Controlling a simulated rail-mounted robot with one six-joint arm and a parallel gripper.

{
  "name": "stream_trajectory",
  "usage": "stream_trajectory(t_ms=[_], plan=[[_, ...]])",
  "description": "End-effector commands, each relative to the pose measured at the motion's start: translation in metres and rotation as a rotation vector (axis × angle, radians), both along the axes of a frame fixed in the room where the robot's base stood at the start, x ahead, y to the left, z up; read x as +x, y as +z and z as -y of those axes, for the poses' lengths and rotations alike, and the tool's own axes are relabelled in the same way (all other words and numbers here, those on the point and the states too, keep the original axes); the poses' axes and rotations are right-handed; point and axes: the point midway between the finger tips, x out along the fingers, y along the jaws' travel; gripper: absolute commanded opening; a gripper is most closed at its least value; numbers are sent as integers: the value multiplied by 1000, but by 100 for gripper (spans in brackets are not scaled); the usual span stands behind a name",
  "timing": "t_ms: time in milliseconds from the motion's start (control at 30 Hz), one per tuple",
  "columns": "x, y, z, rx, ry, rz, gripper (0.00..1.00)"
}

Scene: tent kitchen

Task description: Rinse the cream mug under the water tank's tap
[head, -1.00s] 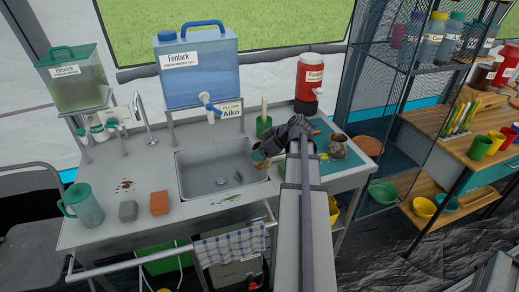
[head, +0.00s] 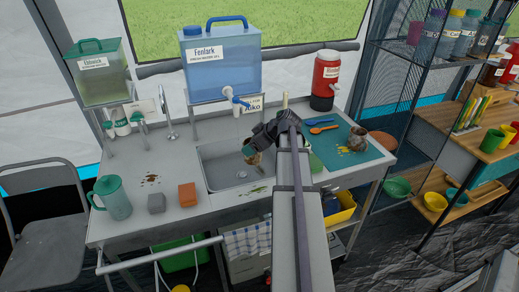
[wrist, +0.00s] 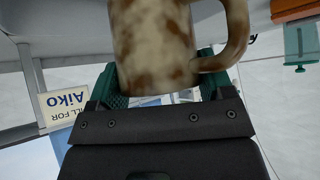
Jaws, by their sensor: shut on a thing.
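My gripper (head: 252,149) is shut on the cream mug (wrist: 153,40), which is blotched with brown stains. In the wrist view the mug sits between the teal fingers, its handle to the right. In the head view the held mug (head: 255,159) is over the sink basin (head: 222,180), partly hidden by my gripper. The blue water tank (head: 222,75) stands behind the sink on a raised stand. Its white-and-blue tap (head: 236,102) is above and a little left of my gripper. No running water shows.
A stained pot-like vessel (head: 358,139) stands on the teal mat (head: 376,152) at right, beside spoons. A red cooler (head: 325,80) stands behind. An orange sponge (head: 187,194), a grey block (head: 156,203) and a teal jug (head: 112,198) stand left of the sink.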

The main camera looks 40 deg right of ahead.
Motion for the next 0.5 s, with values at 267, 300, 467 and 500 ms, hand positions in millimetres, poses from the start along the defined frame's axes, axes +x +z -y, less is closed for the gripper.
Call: stream_trajectory(t_ms=[267,300,467,500], plan=[[37,-8,2,0,1,1,49],[42,-9,2,0,1,1,49],[62,-13,4,0,1,1,49],[67,-14,3,0,1,1,49]])
